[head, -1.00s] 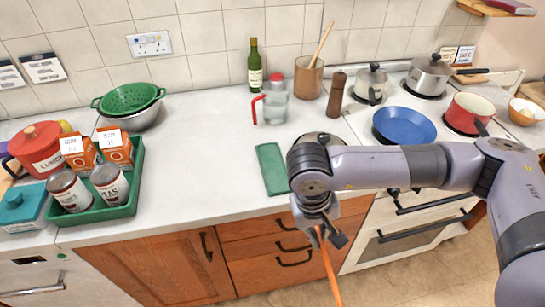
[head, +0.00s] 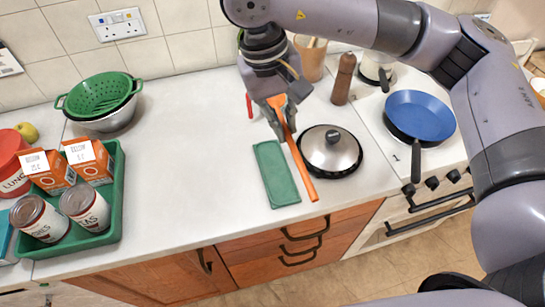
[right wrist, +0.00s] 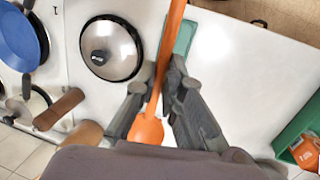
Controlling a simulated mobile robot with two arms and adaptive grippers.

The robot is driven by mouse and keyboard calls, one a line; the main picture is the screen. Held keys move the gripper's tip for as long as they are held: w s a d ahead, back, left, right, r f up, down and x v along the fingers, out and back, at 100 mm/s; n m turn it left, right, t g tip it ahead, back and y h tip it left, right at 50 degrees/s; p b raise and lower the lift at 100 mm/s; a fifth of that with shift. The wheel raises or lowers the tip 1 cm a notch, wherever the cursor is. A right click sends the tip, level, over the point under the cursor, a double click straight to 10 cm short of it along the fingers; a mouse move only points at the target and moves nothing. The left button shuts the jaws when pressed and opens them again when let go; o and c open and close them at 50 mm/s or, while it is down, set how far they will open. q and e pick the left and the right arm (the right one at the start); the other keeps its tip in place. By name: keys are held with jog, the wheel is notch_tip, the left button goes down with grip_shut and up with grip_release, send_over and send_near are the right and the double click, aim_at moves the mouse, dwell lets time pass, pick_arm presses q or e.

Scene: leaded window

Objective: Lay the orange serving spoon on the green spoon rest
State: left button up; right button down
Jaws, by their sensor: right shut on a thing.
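The orange serving spoon (head: 302,172) is held in my right gripper (head: 283,128), which is shut on it near the bowl end. Its handle slants down to the right in the head view, just right of the green spoon rest (head: 275,174). In the right wrist view the spoon's bowl (right wrist: 147,128) lies near the gripper fingers (right wrist: 162,88), and the handle passes beside the partly hidden rest (right wrist: 187,38). The spoon seems above the counter; its height is hard to tell. The rest lies flat and empty. My left gripper is not in view.
A lidded pan (head: 330,150) stands close right of the spoon. A blue frying pan (head: 420,115) and a pepper mill (head: 343,78) are farther right. A green tray (head: 105,215) with cans and boxes is at left. The counter (head: 185,150) between is clear.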

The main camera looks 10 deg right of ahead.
jog(key=p, duration=0.1)
send_over(285, 192)
jog(key=a+x, duration=0.2)
jog(key=x, duration=0.7)
jog(key=f, duration=0.2)
jog(key=f+p, duration=0.1)
jog(key=f, duration=0.3)
jog(key=shift+w+a+f+p, duration=0.2)
jog(key=shift+w+a+p, duration=0.1)
jog(key=shift+a, duration=0.1)
jog(key=x, duration=0.1)
jog(key=p+x, duration=0.1)
jog(key=x, duration=0.1)
jog(key=shift+a+f, duration=0.3)
jog(key=shift+f, duration=0.45)
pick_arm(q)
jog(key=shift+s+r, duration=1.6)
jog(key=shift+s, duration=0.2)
pick_arm(e)
jog(key=c, duration=1.7)
grip_release()
